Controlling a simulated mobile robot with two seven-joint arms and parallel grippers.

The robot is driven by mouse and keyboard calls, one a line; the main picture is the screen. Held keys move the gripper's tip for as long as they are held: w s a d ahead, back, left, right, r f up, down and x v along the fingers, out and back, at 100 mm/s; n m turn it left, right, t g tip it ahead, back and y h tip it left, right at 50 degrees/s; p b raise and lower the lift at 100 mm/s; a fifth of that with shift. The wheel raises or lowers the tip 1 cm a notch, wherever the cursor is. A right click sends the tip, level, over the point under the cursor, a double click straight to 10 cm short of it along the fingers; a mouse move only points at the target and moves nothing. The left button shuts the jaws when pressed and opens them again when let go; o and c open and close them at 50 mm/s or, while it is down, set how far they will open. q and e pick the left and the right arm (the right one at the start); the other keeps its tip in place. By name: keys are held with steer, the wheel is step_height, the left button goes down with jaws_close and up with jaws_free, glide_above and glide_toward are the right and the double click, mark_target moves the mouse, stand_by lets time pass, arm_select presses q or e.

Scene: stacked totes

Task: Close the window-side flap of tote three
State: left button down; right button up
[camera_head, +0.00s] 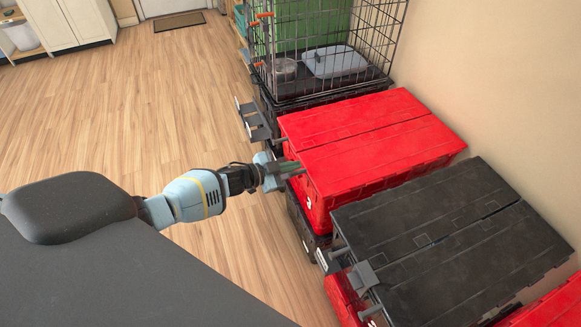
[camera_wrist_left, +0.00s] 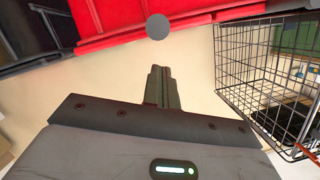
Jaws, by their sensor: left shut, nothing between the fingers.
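Tote three is the red tote (camera_head: 335,195) marked with a white 3, on top of a dark tote in the head view. Its two red lid flaps, the far one (camera_head: 345,118) and the near one (camera_head: 375,160), lie flat with a seam between them. Both look down, though I cannot tell whether either is fully seated. My left gripper (camera_head: 297,168) is shut and empty at the tote's left end, near the seam; I cannot tell whether it touches. In the left wrist view its fingers (camera_wrist_left: 158,72) are together, below red plastic (camera_wrist_left: 180,16). My right gripper is not in view.
A wire cage (camera_head: 325,40) stands behind tote three and shows in the left wrist view (camera_wrist_left: 262,75). A black-lidded tote (camera_head: 450,235) stands in front. Grey brackets (camera_head: 252,118) stick out on the left. A wall (camera_head: 480,70) bounds the right. Wooden floor (camera_head: 130,110) is clear at left.

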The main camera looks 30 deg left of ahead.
arm_select(q)
steer(key=r+p+v, duration=0.1)
steer(key=p+v, duration=0.1)
steer(key=v, duration=0.8)
steer(key=shift+a, duration=0.15)
